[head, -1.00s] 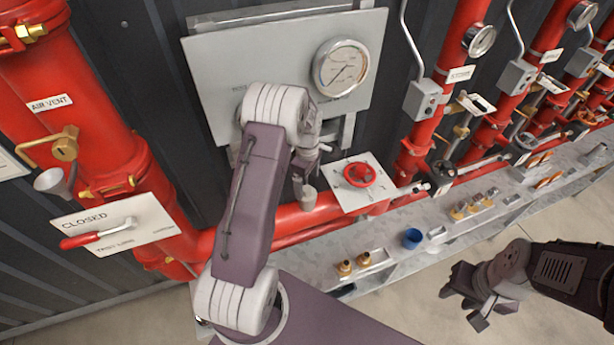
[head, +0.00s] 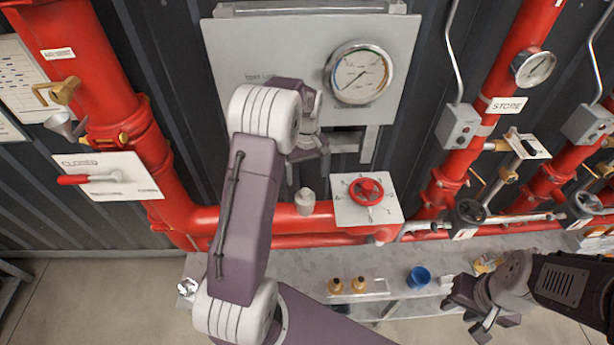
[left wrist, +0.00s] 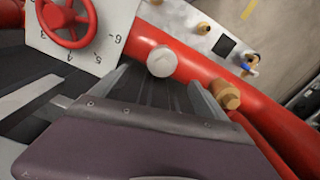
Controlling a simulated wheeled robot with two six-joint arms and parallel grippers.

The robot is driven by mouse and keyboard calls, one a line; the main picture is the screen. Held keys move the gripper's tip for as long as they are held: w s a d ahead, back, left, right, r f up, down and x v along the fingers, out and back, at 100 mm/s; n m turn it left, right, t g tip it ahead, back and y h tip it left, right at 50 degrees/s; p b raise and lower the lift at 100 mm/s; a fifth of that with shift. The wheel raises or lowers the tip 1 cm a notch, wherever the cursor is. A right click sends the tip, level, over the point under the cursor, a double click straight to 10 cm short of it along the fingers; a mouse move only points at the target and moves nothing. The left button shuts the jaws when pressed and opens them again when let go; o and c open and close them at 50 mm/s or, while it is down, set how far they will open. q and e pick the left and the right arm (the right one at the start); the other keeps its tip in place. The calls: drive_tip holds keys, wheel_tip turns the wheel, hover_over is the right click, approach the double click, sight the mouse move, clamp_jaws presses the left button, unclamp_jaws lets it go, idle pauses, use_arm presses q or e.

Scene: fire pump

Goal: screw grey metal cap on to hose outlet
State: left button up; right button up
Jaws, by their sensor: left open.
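The grey cap (head: 305,201) is at the horizontal red pipe (head: 325,215), left of the red valve wheel. In the left wrist view the grey cap (left wrist: 162,62) shows as a pale round disc against the pipe. It looks seated there, but its thread is hidden. A brass outlet (left wrist: 226,94) sticks out farther along the pipe; my left arm seems to hide it in the head view. My left gripper (head: 308,168) is open and empty, just above the cap, apart from it. My right gripper (head: 470,312) hangs low at the right, away from the cap; its jaw opening is unclear.
The red valve wheel (head: 366,191) on its plate stands right of the cap. A gauge panel (head: 290,60) is behind my left arm. Other red pipes fill the right.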

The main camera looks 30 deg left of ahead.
sight(305, 191)
use_arm(q)
drive_tip(key=shift+s+a+f+p, duration=0.4)
drive_tip(key=shift+a+f+p, duration=0.05)
drive_tip(key=shift+a+f, duration=0.4)
drive_tip(key=f, duration=0.2)
drive_tip(key=d+f+p, duration=0.1)
drive_tip(key=f, duration=0.1)
drive_tip(key=w+f+p, duration=0.1)
drive_tip(key=f, duration=0.1)
drive_tip(key=shift+d+f, duration=0.1)
drive_tip(key=shift+d, duration=0.15)
drive_tip(key=shift+f, duration=0.35)
drive_tip(key=shift+s+a+f, duration=0.25)
drive_tip(key=shift+a, duration=0.15)
drive_tip(key=shift+w+d, duration=0.1)
drive_tip(key=shift+d, duration=0.1)
drive_tip(key=c, duration=1.2)
drive_tip(key=o, duration=0.4)
drive_tip(key=c, duration=0.8)
drive_tip(key=m, duration=0.6)
drive_tip(key=shift+c, duration=0.2)
use_arm(e)
drive_tip(key=r, duration=0.3)
drive_tip(key=shift+s+a+r, duration=0.1)
drive_tip(key=shift+a+r, duration=0.15)
drive_tip(key=shift+a, duration=0.1)
use_arm(q)
drive_tip(key=shift+m, duration=0.3)
